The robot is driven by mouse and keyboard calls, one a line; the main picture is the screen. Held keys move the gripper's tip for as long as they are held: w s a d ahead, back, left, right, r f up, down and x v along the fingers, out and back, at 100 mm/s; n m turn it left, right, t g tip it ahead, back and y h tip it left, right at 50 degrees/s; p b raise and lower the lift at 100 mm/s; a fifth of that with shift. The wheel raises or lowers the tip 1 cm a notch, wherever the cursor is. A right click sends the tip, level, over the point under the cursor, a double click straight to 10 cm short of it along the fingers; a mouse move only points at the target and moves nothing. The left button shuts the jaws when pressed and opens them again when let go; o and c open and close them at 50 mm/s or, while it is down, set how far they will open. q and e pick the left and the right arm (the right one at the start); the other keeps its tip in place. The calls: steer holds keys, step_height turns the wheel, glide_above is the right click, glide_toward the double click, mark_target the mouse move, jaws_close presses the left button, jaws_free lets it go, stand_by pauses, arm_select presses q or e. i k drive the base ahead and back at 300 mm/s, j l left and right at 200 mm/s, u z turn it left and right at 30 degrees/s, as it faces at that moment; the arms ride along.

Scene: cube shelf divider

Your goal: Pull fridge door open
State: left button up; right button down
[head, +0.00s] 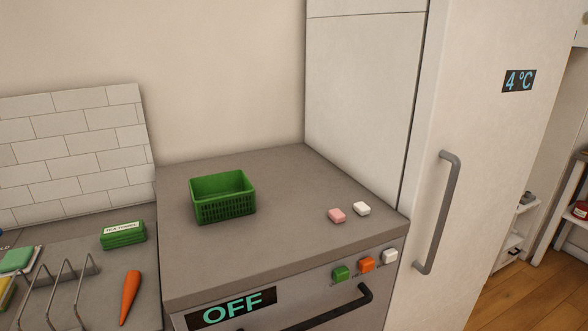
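The fridge (470,120) is a tall pale cabinet on the right of the head view. Its door looks shut. A grey vertical bar handle (440,212) is fixed on the door front. The lower end of the door is cut off by the picture's edge.
The appliance below has a dark handle (340,310) jutting forward. Wooden floor (515,300) shows at right.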

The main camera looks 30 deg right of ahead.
mark_target(491, 74)
steer(key=z, duration=1.95)
